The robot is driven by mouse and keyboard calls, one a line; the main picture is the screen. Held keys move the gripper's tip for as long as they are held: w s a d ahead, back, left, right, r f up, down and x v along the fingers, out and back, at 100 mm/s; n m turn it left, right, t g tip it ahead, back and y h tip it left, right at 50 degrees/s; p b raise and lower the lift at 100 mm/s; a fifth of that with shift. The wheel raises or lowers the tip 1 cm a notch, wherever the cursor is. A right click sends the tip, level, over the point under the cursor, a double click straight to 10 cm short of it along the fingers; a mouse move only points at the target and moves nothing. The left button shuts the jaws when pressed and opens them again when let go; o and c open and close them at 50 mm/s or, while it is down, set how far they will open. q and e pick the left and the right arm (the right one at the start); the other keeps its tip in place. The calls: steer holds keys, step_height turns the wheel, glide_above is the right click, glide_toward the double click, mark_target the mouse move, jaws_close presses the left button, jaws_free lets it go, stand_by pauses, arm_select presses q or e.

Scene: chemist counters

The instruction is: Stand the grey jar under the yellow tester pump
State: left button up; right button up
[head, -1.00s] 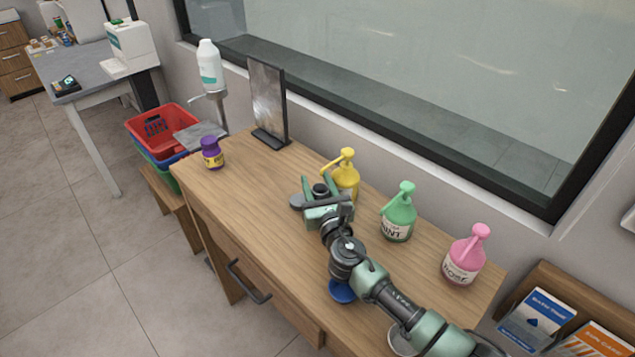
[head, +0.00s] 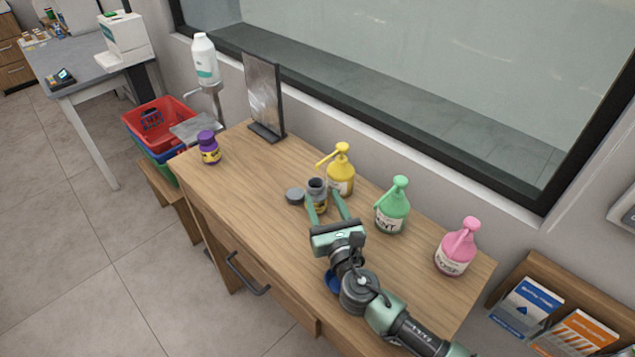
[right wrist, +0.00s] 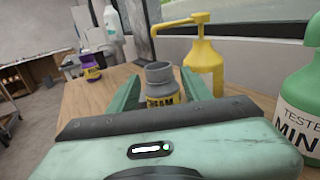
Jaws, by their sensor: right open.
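The grey jar (head: 317,188), open-topped with a yellow label, stands upright on the wooden counter. The yellow tester pump (head: 341,180) stands just behind and right of it. The pump's nozzle reaches left, and its tip appears above the jar's mouth in both views; exact alignment is hard to tell. The right wrist view also shows the jar (right wrist: 160,82) and the yellow pump (right wrist: 204,66). My right gripper (head: 325,198) is open, with its fingers on either side of the jar's front; I cannot tell whether they touch it. My left gripper is not in view.
A round grey lid (head: 295,196) lies left of the jar. Green (head: 393,210) and pink (head: 457,248) pump bottles stand to the right. A purple-capped jar (head: 209,150) and a mirror (head: 264,95) stand at the left. The counter's left middle is clear.

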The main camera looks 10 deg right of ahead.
steer(key=shift+s, duration=1.35)
